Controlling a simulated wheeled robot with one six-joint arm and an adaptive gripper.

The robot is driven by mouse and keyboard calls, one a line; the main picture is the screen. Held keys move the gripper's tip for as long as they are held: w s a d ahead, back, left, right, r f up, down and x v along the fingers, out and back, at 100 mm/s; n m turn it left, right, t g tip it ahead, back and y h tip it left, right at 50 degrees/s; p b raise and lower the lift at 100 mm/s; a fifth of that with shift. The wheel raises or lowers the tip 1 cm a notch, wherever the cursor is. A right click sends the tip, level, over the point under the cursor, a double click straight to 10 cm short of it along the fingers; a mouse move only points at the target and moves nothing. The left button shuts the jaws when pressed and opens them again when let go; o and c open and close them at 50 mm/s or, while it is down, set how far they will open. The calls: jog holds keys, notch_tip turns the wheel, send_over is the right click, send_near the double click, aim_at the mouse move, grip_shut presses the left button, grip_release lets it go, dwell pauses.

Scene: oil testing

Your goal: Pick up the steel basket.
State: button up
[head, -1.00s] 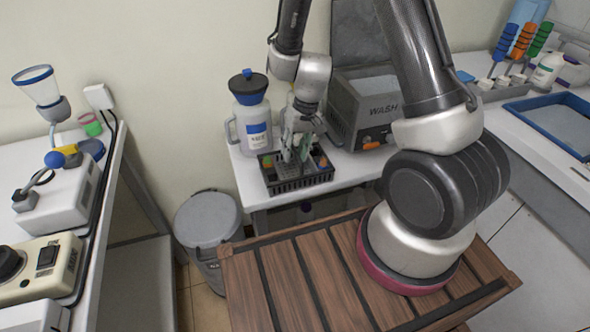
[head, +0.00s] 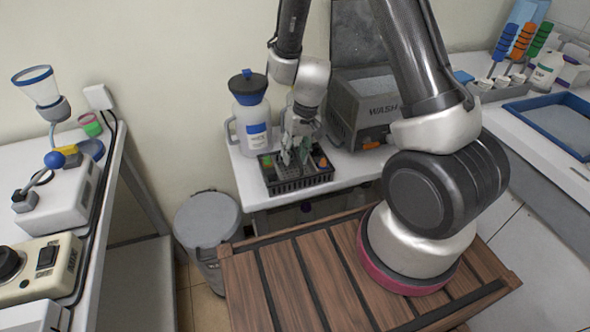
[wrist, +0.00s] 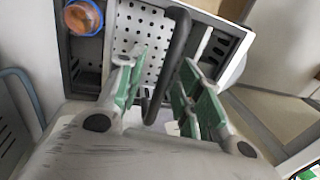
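The steel basket (head: 270,183) is a dark, slotted basket standing on the white table in the head view. In the wrist view, its light grey perforated floor (wrist: 147,40) shows, with a dark bar-like handle (wrist: 172,62) crossing above it. My gripper (head: 295,158) points down into the basket. Its two green-padded fingers show in the wrist view (wrist: 160,85), apart, one on each side of the handle. Gaps show between the handle and both fingers. The lower end of the handle is partly hidden by my gripper.
An orange-topped item (wrist: 83,17) sits in a side compartment of the basket. A jug with a blue lid (head: 250,115) stands close left of it. A grey WASH machine (head: 365,105) stands to the right. A grey bin (head: 208,222) is on the floor at left.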

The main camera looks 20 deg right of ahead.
grip_shut()
jog(key=shift+r, duration=0.15)
